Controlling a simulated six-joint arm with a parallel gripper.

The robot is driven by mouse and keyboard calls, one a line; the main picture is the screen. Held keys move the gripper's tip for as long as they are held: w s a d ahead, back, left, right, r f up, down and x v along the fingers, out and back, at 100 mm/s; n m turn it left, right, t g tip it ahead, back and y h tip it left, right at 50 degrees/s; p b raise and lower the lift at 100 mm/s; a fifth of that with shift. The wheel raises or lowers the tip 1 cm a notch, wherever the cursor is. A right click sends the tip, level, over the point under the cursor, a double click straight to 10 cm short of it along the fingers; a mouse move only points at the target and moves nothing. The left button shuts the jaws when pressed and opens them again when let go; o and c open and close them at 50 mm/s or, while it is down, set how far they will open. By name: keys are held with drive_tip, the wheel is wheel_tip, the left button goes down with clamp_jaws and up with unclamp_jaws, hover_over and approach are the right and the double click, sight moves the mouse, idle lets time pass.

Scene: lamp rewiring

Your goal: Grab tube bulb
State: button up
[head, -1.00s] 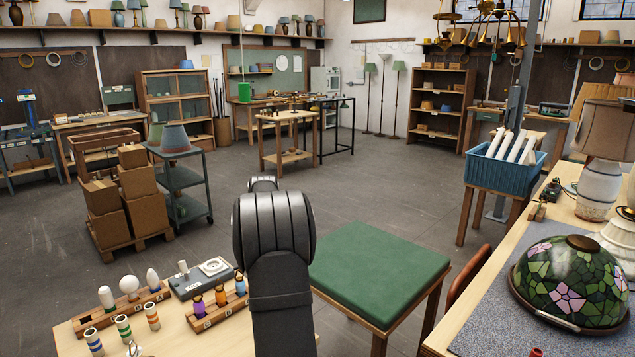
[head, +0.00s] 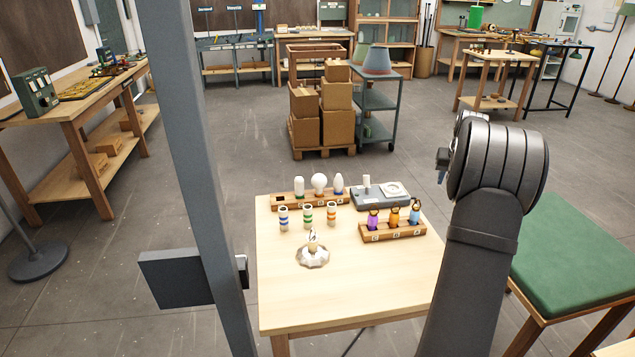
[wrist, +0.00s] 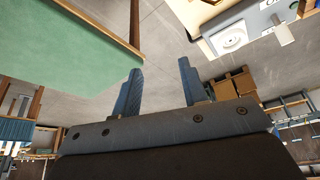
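The tube bulb (head: 299,187), white and upright, stands in the wooden bulb rack (head: 310,200) at the back of the small table. A round bulb (head: 319,182) and a candle-shaped bulb (head: 338,183) stand to its right in the same rack. My gripper is mostly hidden behind my arm in the head view, at the right, apart from the rack. In the wrist view my gripper (wrist: 161,88) has its two fingers spread with nothing between them. The tube bulb cannot be made out in the wrist view.
A grey device (head: 380,196) with a white disc stands right of the bulb rack. A second rack (head: 393,231) holds coloured pieces. Several banded cylinders (head: 307,217) and a small lamp-holder piece (head: 312,255) stand in front. A green-topped table (head: 577,250) lies at right.

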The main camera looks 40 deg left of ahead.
drive_tip(key=s+a+n, duration=0.4)
drive_tip(key=a+n, duration=0.5)
drive_tip(key=a, duration=0.2)
drive_tip(key=n+t+y, duration=0.2)
drive_tip(key=n+t, duration=0.2)
drive_tip(key=n, duration=2.4)
approach(299, 180)
drive_tip(key=x, duration=1.2)
drive_tip(key=shift+s, duration=0.1)
drive_tip(key=c, duration=0.7)
